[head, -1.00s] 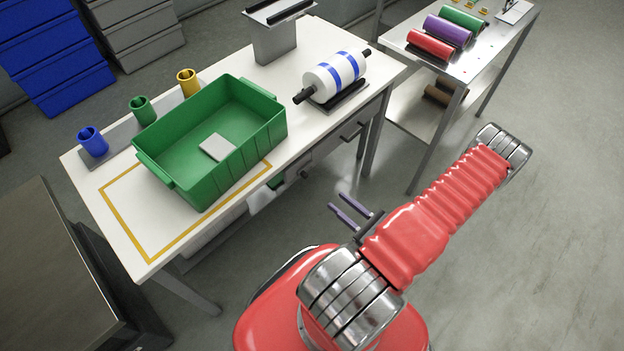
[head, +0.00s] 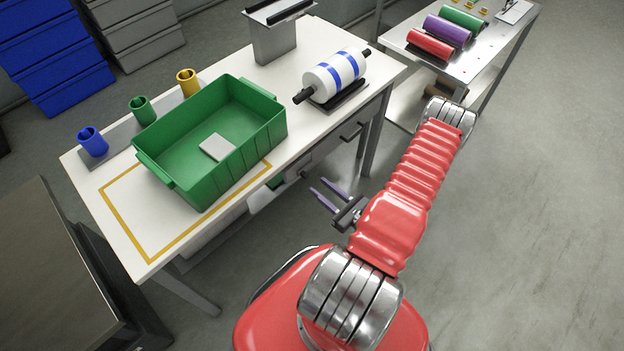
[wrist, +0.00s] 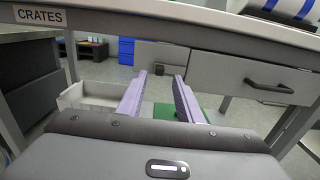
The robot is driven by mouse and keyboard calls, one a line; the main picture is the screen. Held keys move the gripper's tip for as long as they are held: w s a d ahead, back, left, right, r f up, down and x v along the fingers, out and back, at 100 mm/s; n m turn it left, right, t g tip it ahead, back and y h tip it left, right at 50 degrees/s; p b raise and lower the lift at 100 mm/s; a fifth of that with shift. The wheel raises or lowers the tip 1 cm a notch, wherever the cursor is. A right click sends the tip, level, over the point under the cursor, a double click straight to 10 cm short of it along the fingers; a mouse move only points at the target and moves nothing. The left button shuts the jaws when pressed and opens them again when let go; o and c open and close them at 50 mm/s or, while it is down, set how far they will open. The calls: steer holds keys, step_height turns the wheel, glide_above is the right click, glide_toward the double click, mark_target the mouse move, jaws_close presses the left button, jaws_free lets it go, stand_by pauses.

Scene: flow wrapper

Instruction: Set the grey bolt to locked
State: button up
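My gripper (head: 318,186) is in front of the table's near side, below the tabletop. Its two purple fingers stand apart with nothing between them, and they also show in the wrist view (wrist: 160,76). A small dark grey block (wrist: 158,70) shows beyond the fingertips, at the lower edge of a grey panel (wrist: 162,54) under the tabletop. It may be the grey bolt, but it is too small to tell this or its setting. The gripper is apart from it.
A grey drawer with a dark handle (wrist: 268,86) is right of the panel. The white table (head: 330,125) carries a green crate (head: 270,130) and a striped roll (head: 335,76). An open pale bin (wrist: 85,97) is low on the left. A side table (head: 470,66) stands at right.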

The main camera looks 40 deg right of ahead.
mark_target(307, 177)
steer(key=shift+w+a, duration=0.1)
steer(key=shift+w, duration=2.55)
steer(key=shift+c, duration=0.4)
jaws_close()
